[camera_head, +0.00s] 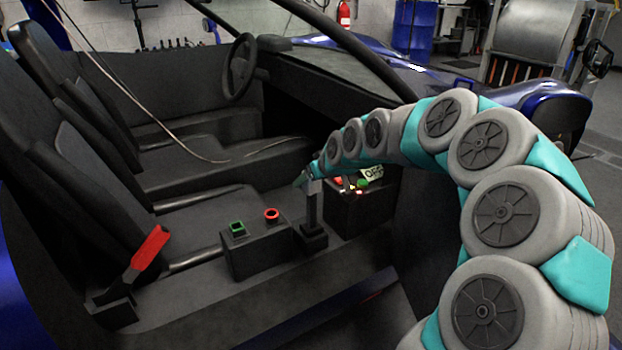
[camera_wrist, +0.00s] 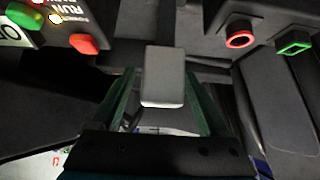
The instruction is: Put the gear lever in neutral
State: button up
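The gear lever (camera_head: 313,208) stands about upright from a black base on the console, between the button box and the control box. Its grey, block-shaped top (camera_wrist: 163,77) shows in the middle of the wrist view. My gripper (camera_head: 305,179) is at the top of the lever, and my arm reaches in from the right. In the wrist view my gripper (camera_wrist: 160,74) has one green finger on each side of the lever's top. Narrow gaps show beside it, so the fingers look open around it and not clamped. The lever's lower part is hidden in the wrist view.
A button box (camera_head: 255,246) with green and red buttons sits left of the lever. A control box (camera_head: 358,207) with lights and an OFF label stands to the right. A red-handled lever (camera_head: 150,248), seats (camera_head: 70,150) and a steering wheel (camera_head: 239,68) are around. A thin cable crosses the seats.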

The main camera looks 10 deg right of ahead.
dwell(0.3)
jog(key=v, duration=0.7)
jog(key=shift+s+r, duration=0.25)
jog(key=shift+s, duration=0.05)
